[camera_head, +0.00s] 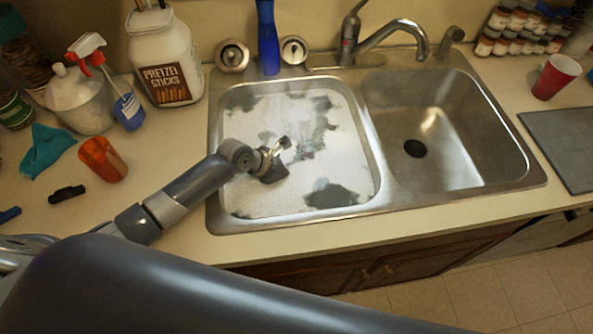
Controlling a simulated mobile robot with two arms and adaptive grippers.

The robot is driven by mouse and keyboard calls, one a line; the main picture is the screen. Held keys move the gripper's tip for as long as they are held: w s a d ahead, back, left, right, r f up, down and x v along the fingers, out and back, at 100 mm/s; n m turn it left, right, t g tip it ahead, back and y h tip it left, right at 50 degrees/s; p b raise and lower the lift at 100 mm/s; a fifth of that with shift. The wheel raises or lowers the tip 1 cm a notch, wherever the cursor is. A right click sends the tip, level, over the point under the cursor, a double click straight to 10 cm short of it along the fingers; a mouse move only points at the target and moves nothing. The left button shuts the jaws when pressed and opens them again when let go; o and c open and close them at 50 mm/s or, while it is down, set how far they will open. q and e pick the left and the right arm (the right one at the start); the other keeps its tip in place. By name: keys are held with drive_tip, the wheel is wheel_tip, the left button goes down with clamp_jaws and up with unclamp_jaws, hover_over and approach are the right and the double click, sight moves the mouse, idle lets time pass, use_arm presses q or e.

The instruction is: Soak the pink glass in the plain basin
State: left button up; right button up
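I see no plainly pink glass. An orange-red translucent tumbler (103,158) stands tilted-looking on the counter at the left, and a red cup (556,76) stands at the far right. The sink has two basins. The left basin (228,205) holds white suds with dark patches of water. The right basin (470,140) is bare steel, empty, with a dark drain. My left gripper (284,159) is over the left basin, its fingers apart with nothing seen between them. It is well away from both cups. My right gripper is not in view.
A pretzel jar (165,60), a white jug (80,98), a spray bottle (122,98) and a teal cloth (47,150) crowd the left counter. The faucet (385,38) and a blue bottle (267,38) stand behind the sink. A grey mat (568,140) lies right.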

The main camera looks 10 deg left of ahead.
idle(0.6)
use_arm(q)
drive_tip(key=o, duration=1.4)
drive_tip(key=shift+f, duration=0.1)
drive_tip(key=shift+a, duration=0.1)
drive_tip(key=v, duration=1.2)
drive_tip(key=shift+d, duration=0.25)
